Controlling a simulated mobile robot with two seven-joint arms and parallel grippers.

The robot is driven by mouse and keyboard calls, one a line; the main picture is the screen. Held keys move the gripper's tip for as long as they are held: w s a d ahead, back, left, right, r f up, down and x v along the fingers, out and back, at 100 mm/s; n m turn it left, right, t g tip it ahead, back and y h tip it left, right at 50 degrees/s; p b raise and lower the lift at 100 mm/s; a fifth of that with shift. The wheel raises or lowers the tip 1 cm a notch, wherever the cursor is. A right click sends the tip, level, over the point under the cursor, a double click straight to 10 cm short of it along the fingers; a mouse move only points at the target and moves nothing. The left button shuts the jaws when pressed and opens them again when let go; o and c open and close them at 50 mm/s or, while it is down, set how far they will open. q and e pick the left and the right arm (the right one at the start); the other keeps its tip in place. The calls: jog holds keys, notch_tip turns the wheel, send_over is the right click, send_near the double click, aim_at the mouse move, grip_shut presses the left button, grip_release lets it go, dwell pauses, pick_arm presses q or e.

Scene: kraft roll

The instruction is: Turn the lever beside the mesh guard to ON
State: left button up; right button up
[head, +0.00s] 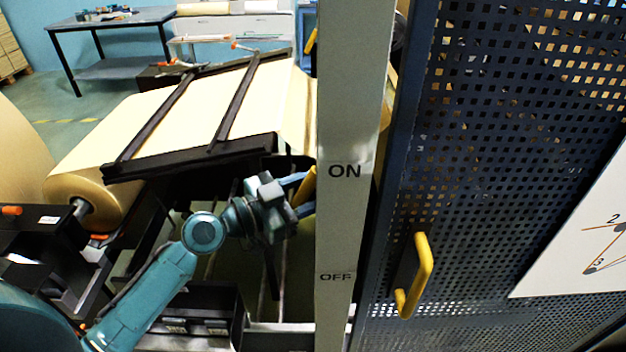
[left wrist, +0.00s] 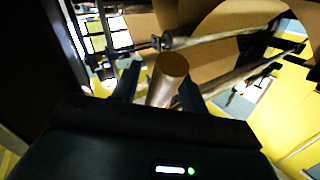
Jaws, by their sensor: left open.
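The grey post (head: 345,130) stands upright beside the mesh guard (head: 500,130), with ON printed above OFF on its face. The yellow lever (head: 308,186) shows only as a short piece at the post's left edge, near the ON label's height; the post hides the rest. My left gripper (head: 302,194) is at that piece, its blue fingertips partly behind the post. In the left wrist view, a brownish cylinder, apparently the lever's grip (left wrist: 168,80), stands between the open fingers of my left gripper (left wrist: 158,92). Whether they touch it is unclear. My right gripper is out of view.
A yellow handle (head: 421,272) sticks out from the mesh guard. A white diagram sheet (head: 585,240) is at the right. The kraft paper web (head: 190,115) and dark frame bars lie left of the post. A table (head: 110,20) stands far back.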

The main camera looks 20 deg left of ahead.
pick_arm(q)
jog(key=shift+w+d, duration=0.15)
jog(key=shift+d, duration=0.05)
grip_shut()
dwell(0.4)
